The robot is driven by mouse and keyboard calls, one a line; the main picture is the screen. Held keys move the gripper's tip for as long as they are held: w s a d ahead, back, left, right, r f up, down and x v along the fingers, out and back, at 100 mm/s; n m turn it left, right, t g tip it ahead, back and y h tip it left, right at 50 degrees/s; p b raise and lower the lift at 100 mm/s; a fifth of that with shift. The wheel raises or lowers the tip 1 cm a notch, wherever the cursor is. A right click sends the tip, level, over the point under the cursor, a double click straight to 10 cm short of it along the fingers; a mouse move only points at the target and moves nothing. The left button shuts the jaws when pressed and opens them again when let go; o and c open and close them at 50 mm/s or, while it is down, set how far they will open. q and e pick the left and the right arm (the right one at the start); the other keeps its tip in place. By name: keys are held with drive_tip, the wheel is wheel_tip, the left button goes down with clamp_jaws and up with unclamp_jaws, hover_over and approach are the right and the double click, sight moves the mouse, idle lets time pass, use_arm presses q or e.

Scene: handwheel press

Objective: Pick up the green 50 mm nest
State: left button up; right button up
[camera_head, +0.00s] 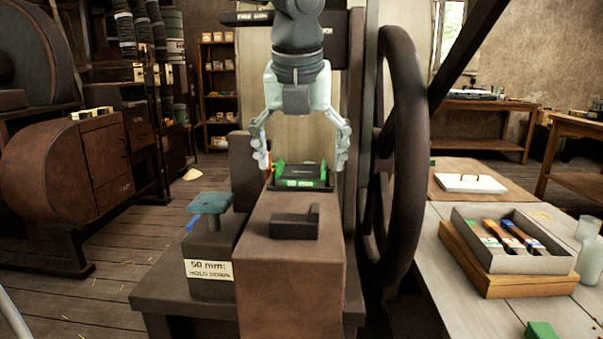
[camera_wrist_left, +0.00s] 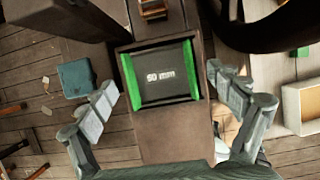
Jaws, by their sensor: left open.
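The green 50 mm nest (camera_head: 299,183), a dark block with green sides and a "50 mm" label, sits on the brown press bed (camera_head: 292,270). In the left wrist view the nest (camera_wrist_left: 163,74) lies flat in a dark seat, its dark top lettered "50 mm". My left gripper (camera_head: 301,163) points down with its fingers spread, one on each side of the nest. In the left wrist view the left gripper (camera_wrist_left: 162,88) is open, with visible gaps between its fingertips and the green sides. My right gripper is not in view.
A large dark handwheel (camera_head: 405,145) stands close on the right. A teal-topped post (camera_head: 210,203) stands on the "50 mm hold down" block at left. A grey tray (camera_head: 513,260) with coloured pieces and a small green block (camera_head: 541,330) are on the right bench.

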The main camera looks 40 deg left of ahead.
use_arm(q)
drive_tip(key=shift+f, duration=0.2)
drive_tip(key=shift+w, duration=0.1)
drive_tip(key=c, duration=1.6)
drive_tip(key=shift+r, duration=0.1)
drive_tip(key=shift+c, duration=0.2)
